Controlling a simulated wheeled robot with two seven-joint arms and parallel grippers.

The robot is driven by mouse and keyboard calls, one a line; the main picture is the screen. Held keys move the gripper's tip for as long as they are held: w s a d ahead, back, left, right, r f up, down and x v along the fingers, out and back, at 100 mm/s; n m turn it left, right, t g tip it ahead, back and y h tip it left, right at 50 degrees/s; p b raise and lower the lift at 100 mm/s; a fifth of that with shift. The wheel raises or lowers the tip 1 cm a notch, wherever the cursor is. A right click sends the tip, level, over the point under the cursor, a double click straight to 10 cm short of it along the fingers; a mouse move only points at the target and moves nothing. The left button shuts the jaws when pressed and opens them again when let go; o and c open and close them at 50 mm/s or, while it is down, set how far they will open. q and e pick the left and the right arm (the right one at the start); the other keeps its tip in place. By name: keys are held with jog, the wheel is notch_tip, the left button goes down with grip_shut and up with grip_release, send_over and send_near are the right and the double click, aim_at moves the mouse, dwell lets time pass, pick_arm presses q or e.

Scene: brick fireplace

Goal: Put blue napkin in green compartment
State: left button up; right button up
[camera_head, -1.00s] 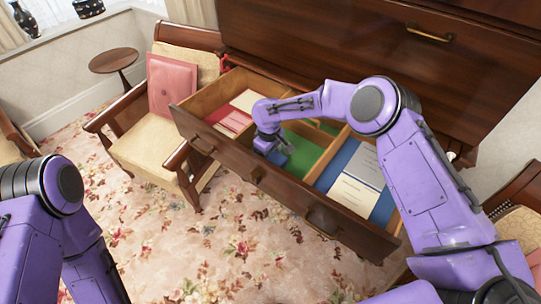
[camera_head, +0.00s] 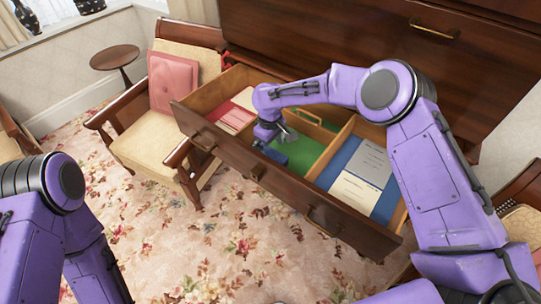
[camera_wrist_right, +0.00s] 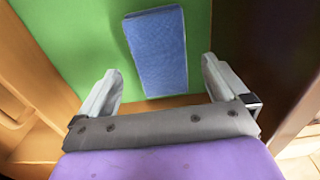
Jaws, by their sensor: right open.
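The blue napkin (camera_wrist_right: 157,52) lies flat on the green floor of the green compartment (camera_wrist_right: 75,35), near one wooden wall, in the right wrist view. In the head view a bit of the napkin (camera_head: 272,153) shows below my right wrist, inside the green compartment (camera_head: 303,154) in the middle of the open drawer. My right gripper (camera_wrist_right: 161,68) is open, its fingers apart on either side of the napkin's near end and not closed on it. In the head view the right gripper (camera_head: 287,133) is over the compartment. My left arm shows at the left edge; its gripper is out of view.
The drawer's left compartment holds red and cream items (camera_head: 236,110). The right compartment has a blue floor with grey and cream papers (camera_head: 362,175). Wooden dividers (camera_head: 333,152) separate them. A chair with a pink cushion (camera_head: 173,82) stands left of the drawer.

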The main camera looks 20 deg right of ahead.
aim_at(270, 156)
notch_tip(270, 156, up, 8)
jog(key=shift+f+b, duration=0.25)
jog(key=shift+b, duration=0.2)
